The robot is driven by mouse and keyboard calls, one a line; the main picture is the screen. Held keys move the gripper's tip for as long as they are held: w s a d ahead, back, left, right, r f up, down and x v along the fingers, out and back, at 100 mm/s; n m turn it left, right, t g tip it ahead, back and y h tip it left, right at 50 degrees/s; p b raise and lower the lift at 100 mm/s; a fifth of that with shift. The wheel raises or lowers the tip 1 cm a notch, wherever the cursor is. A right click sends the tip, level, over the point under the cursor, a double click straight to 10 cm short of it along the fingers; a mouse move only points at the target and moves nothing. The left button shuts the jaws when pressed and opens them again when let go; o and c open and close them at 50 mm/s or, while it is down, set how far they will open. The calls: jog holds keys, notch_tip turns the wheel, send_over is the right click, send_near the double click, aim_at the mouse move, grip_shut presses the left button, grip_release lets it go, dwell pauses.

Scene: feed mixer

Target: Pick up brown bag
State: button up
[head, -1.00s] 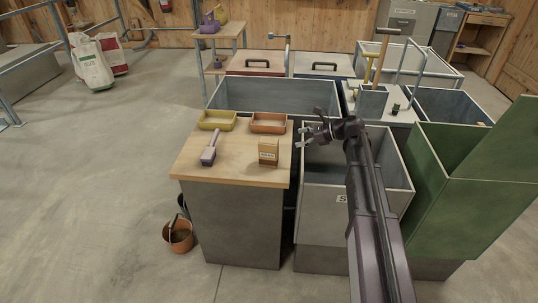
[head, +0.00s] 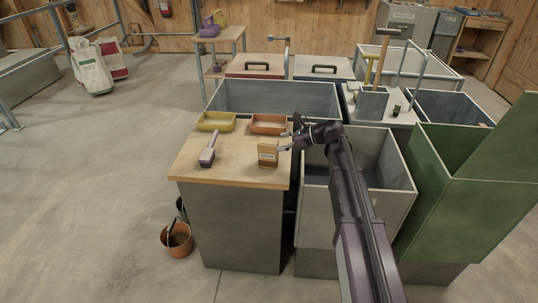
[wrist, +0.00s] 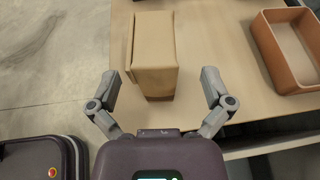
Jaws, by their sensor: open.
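The brown bag (head: 268,155) stands upright on the front right part of the wooden-topped counter (head: 205,172), with a pale label band on its front. In the wrist view the bag (wrist: 153,55) lies ahead of my gripper (wrist: 160,90), between the lines of its two spread fingers. My gripper is open and empty. In the head view my gripper (head: 289,141) is just right of and slightly above the bag, near the counter's right edge. I cannot tell whether a finger touches the bag.
A yellow tray (head: 216,122) and an orange tray (head: 268,124) sit at the counter's back. A grey-purple scoop (head: 207,152) lies on the left. An open grey bin (head: 318,217) stands right of the counter. A bucket (head: 177,239) is on the floor.

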aim_at(268, 146)
jog(key=b+x, duration=0.1)
jog(key=x, duration=0.2)
jog(key=shift+s+a+f+b, duration=0.2)
jog(key=shift+a+f+b, duration=0.05)
jog(key=shift+f+b, duration=0.1)
jog(key=shift+w+a+f, duration=0.1)
jog(key=shift+a+f, duration=0.1)
jog(key=shift+a, duration=0.45)
jog(key=c, duration=1.1)
